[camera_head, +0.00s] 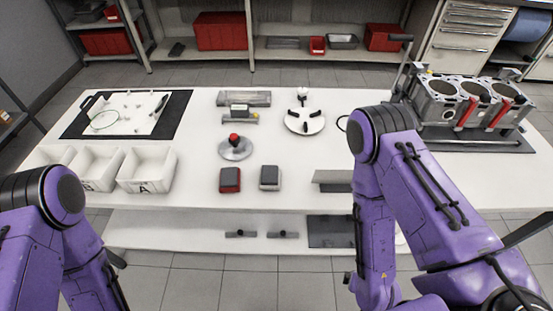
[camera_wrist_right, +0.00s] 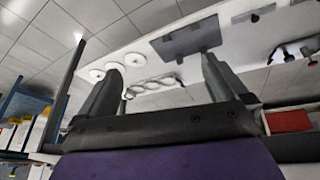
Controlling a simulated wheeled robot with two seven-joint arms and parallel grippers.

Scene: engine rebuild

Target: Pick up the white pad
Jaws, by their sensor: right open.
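The grey-white pad cannot be made out in that view. My left arm shows at the lower left of the head view, but its gripper is out of the picture.
White bins (camera_head: 146,171) stand at the table's left front. A red-knobbed disc (camera_head: 235,147) stands behind the pads, a white round fixture (camera_head: 304,121) behind right. An engine block (camera_head: 468,100) stands at the right. A lower shelf (camera_head: 180,229) runs under the tabletop.

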